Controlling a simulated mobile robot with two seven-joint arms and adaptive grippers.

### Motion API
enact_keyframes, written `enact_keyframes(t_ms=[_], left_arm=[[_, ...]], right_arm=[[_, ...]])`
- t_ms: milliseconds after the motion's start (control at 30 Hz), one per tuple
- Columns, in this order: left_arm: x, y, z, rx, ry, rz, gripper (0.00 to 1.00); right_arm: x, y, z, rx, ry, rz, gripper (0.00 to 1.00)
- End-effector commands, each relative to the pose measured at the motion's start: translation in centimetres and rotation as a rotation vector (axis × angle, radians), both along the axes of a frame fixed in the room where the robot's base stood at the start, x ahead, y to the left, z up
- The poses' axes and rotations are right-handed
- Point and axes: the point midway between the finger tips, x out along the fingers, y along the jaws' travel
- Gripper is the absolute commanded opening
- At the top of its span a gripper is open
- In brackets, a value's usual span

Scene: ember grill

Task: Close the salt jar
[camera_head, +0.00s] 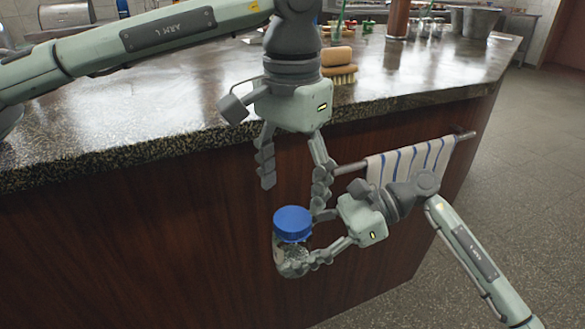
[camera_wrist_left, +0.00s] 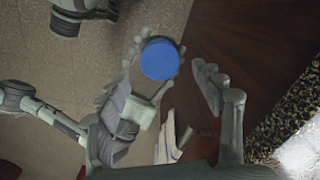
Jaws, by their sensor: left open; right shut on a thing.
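The salt jar (camera_head: 295,254) is clear, with a blue lid (camera_head: 292,222) on its top. My right gripper (camera_head: 298,262) is shut around the jar and holds it upright in the air, in front of the counter's wooden side. My left gripper (camera_head: 292,190) is open, pointing down above the jar, with the lid below its fingertips and nothing between them. In the left wrist view the blue lid (camera_wrist_left: 159,59) shows from above, near the fingers of my right gripper. Whether the lid is fully seated cannot be told.
A dark stone counter (camera_head: 150,120) with a wooden front stands behind the grippers. A striped towel (camera_head: 410,160) hangs on a rail at the right, close to my right gripper. Open floor lies at the right.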

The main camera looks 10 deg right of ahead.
Motion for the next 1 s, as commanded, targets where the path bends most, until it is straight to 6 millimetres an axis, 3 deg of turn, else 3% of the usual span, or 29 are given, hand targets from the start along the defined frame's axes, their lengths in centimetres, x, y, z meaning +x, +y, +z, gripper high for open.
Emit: enact_keyframes(t_ms=[1000], left_arm=[[0.0,-0.1,1.8,-0.002,-0.003,2.604,0.67]], right_arm=[[0.0,0.0,0.1,0.001,-0.001,0.000,0.00]])
